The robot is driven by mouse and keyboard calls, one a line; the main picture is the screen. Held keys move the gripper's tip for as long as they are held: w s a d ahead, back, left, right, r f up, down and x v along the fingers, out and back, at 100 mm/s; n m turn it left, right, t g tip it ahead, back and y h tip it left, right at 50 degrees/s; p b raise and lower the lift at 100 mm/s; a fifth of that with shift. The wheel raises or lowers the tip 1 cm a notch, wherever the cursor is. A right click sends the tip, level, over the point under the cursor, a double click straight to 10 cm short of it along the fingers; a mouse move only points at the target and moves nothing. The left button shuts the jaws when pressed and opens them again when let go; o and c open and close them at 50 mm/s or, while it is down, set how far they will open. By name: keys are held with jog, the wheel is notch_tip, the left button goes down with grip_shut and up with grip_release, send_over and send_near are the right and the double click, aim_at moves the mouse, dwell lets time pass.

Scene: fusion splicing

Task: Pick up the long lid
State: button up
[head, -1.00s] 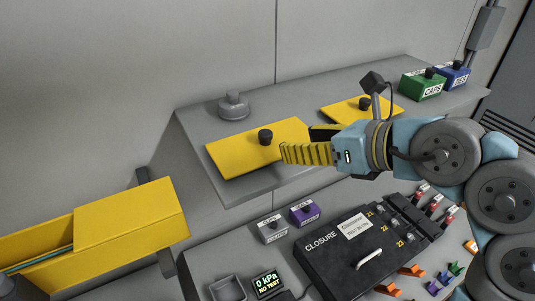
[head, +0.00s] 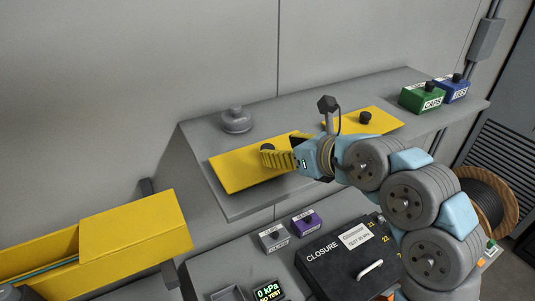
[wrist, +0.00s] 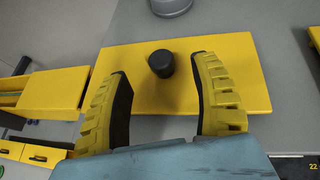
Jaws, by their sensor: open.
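The long lid (head: 235,173) is a flat yellow plate with a black knob (head: 267,148), lying on the grey shelf. It also shows in the wrist view (wrist: 165,97), with its knob (wrist: 161,64) standing near the middle. My gripper (head: 279,152) is open and empty, with its yellow fingers over the lid. In the wrist view the knob sits between the fingers, near the level of the tips. I cannot tell whether a finger touches the lid. My fingers hide part of the lid in both views.
A shorter yellow lid (head: 372,122) lies on the shelf (head: 300,115) to the right. A grey domed weight-like object (head: 236,121) stands behind the long lid. Green (head: 422,97) and blue (head: 454,88) boxes stand at the far right. A black closure case (head: 330,275) is below the shelf.

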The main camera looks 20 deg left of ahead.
aim_at(268, 147)
jog(key=shift+p+x, duration=0.95)
jog(key=shift+x, duration=1.9)
jog(key=shift+f, duration=0.2)
jog(key=shift+d, duration=0.1)
grip_shut()
